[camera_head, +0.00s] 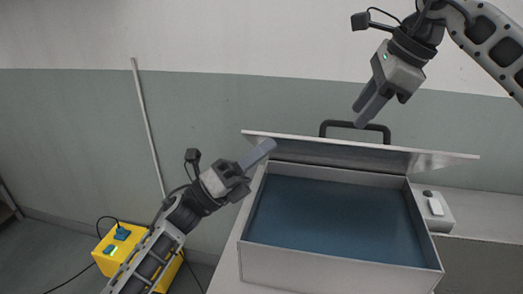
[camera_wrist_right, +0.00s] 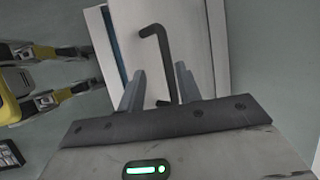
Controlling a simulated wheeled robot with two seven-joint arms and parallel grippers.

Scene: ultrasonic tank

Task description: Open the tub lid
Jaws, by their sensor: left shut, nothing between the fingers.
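The tub (camera_head: 330,268) is a pale box with a blue interior, standing on a light counter. Its lid (camera_head: 440,160) is raised at the back, with the dark underside partly showing and the inside of the tub exposed. A black bar handle (camera_head: 355,126) shows above the lid's edge, and the handle also shows in the right wrist view (camera_wrist_right: 158,50). My left gripper (camera_head: 266,147) is shut and empty, its tips at the lid's left end; contact is unclear. My right gripper (camera_head: 363,110) is open and empty above the handle, apart from it.
A small light box with a white switch (camera_head: 436,206) sits right of the tub. A yellow unit (camera_head: 118,238) with cables stands low at the left. A thin pole (camera_head: 148,125) leans on the wall behind.

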